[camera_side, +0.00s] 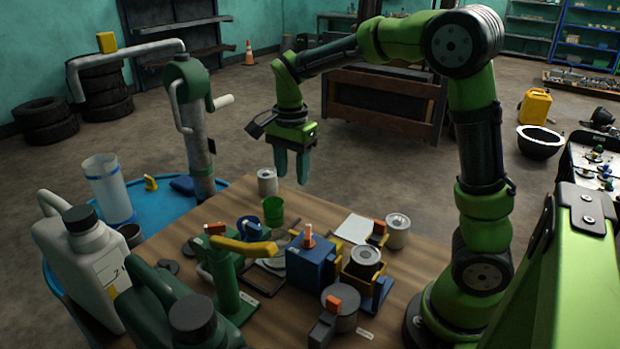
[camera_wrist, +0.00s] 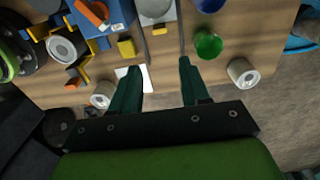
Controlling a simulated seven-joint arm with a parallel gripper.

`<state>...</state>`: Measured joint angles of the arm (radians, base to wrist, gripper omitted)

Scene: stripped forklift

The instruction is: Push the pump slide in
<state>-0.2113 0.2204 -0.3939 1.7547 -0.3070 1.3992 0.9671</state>
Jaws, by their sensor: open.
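My gripper (camera_side: 292,172) is open and empty, with its two green fingers pointing down well above the far side of the wooden table. In the wrist view the open fingers (camera_wrist: 159,72) hang near the table edge with nothing between them. A green stand with a yellow arm (camera_side: 240,246), somewhat like a hand pump, is on the near left of the table. A blue box (camera_side: 310,268) with an orange peg (camera_side: 308,237) stands mid-table and also shows in the wrist view (camera_wrist: 88,22). I cannot tell which part is the pump slide. My gripper touches none of these.
A green cup (camera_side: 273,212) and a pale can (camera_side: 267,182) stand at the table's far edge. A white card (camera_side: 355,229) lies behind the blue box. Large jugs (camera_side: 85,255) stand at the near left. A tall crank pump (camera_side: 190,120) stands in a blue tray.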

